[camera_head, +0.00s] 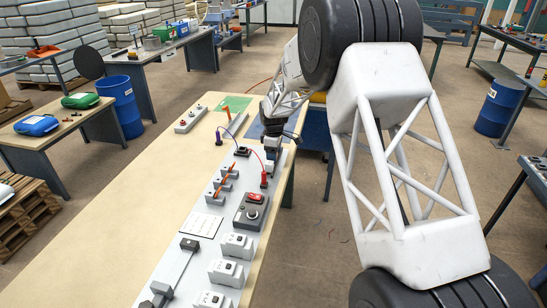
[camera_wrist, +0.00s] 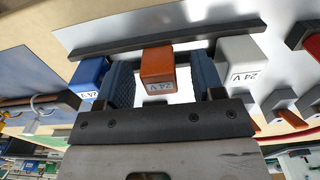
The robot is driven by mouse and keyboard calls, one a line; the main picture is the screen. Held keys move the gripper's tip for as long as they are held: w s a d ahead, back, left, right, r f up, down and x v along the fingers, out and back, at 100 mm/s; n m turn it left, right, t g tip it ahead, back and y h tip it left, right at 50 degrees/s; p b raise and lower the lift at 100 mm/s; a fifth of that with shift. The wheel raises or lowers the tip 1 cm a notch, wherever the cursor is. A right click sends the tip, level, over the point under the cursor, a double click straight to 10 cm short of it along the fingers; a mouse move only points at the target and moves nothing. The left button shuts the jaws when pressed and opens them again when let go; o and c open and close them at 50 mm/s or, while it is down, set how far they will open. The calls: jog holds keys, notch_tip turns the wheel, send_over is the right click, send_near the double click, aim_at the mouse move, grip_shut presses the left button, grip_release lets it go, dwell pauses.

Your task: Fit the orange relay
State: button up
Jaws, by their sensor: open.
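The orange relay (camera_wrist: 158,66), marked 24 V, is between the two fingers of my gripper (camera_wrist: 163,82) in the wrist view. A gap shows on each side of it, so the fingers are open around it and not closed on it. A blue relay (camera_wrist: 90,73) is just left of the left finger, and a white relay (camera_wrist: 242,60) is just right of the right finger. In the head view my gripper (camera_head: 273,144) is low over the far right end of the grey panel; I cannot make out the orange relay there.
A dark bar (camera_wrist: 150,38) runs behind the relays. The grey panel (camera_head: 203,205) carries switches, sockets, a red-topped control box (camera_head: 251,210) and cables. A green mat (camera_head: 234,103) lies at the bench's far end.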

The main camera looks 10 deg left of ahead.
jog(key=shift+c, duration=0.3)
jog(key=c, duration=0.9)
jog(key=shift+r, duration=0.15)
jog(key=shift+c, duration=0.2)
jog(key=shift+r, duration=4.85)
jog(key=o, duration=0.3)
jog(key=c, duration=0.3)
